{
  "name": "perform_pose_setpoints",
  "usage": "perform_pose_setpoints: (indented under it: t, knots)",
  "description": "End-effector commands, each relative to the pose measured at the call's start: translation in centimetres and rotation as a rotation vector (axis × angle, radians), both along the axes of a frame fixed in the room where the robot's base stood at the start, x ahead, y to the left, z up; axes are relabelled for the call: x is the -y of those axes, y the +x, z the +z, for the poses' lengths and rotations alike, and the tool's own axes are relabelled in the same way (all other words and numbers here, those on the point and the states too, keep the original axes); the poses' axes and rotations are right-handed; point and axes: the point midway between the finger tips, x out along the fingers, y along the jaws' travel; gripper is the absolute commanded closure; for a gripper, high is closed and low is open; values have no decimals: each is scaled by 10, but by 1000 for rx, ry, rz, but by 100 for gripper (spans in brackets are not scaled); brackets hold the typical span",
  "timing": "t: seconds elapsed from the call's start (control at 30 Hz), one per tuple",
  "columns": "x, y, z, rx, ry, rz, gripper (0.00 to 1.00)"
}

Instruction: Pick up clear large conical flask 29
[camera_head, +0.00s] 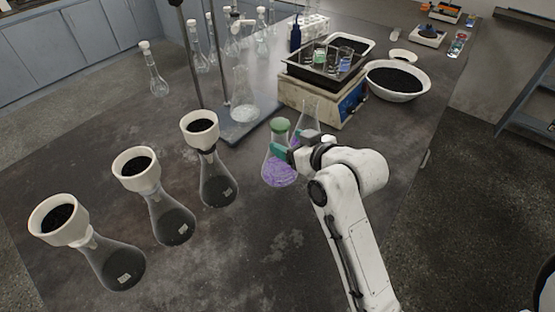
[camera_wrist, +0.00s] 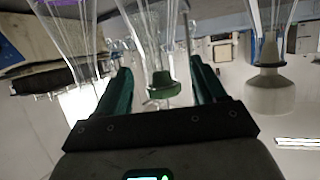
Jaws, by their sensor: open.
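A clear conical flask with a green stopper and purple contents (camera_head: 279,172) stands on the bench in the head view. A second clear conical flask (camera_head: 309,117), with an open neck, stands close behind it and is partly hidden by my gripper. I cannot tell which is flask 29. My gripper (camera_head: 287,148) is open at neck height beside these two flasks, one teal finger overlapping the stoppered one. In the upside-down wrist view, a green-stoppered neck (camera_wrist: 164,84) shows between the fingers. Another clear flask (camera_wrist: 70,40) with a purple band is at the left. Contact is unclear.
Three flasks with black-filled funnels (camera_head: 165,215) stand to the left. A flask on a stand base (camera_head: 243,105) is behind. The front bench is clear.

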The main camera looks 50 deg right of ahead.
Motion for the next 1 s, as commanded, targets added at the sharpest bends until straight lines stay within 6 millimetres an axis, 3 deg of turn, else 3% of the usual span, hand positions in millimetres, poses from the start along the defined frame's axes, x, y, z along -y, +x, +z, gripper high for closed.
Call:
perform_pose_setpoints:
  t: [0.6,0.87,1.0]
  knots:
    - [18,58,-21,-3,-1,0,30]
    - [18,60,-23,-2,0,0,30]
    - [18,60,-23,-2,0,0,42]
